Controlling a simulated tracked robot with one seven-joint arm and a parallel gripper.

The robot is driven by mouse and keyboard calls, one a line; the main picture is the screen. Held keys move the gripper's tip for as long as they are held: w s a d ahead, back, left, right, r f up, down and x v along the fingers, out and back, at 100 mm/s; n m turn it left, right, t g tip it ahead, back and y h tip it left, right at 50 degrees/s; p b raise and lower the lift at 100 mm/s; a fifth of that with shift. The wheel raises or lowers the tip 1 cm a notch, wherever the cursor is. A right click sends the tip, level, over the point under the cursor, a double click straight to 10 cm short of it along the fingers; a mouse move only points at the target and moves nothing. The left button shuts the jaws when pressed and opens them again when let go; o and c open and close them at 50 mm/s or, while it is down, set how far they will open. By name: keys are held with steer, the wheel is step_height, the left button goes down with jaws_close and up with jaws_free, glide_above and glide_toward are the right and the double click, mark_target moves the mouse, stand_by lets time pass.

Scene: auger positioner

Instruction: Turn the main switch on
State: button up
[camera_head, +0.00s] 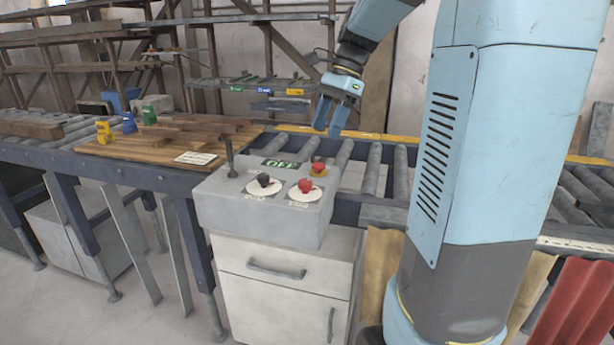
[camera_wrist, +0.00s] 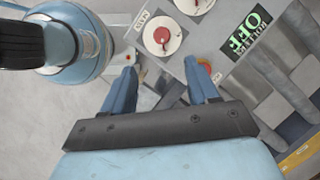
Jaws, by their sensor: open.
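The grey control box (camera_head: 255,213) stands on a white cabinet. On its top is a red knob (camera_head: 305,186) on a round white plate with a small label, hard to read here. A black knob (camera_head: 263,181) on a similar plate is left of it. A green-lit display (camera_head: 281,163) reads OFF and shows in the wrist view (camera_wrist: 247,35). My gripper (camera_head: 328,131) is open and empty, raised above and behind the box, fingers downward. In the wrist view, the red knob (camera_wrist: 162,36) lies beyond my gripper's fingertips (camera_wrist: 160,67), apart from them.
A red mushroom button (camera_head: 318,168) on a yellow base sits behind the red knob; my right finger partly covers it in the wrist view. A dark upright lever (camera_head: 229,158) rises at the box's left. Roller conveyors run behind; a wooden board (camera_head: 160,150) holds small coloured blocks.

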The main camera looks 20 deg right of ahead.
mark_target(306, 181)
steer(key=x, duration=1.3)
steer(key=shift+w+a+f, duration=0.1)
steer(key=shift+w+f, duration=0.05)
steer(key=shift+f, duration=0.25)
steer(key=c, duration=1)
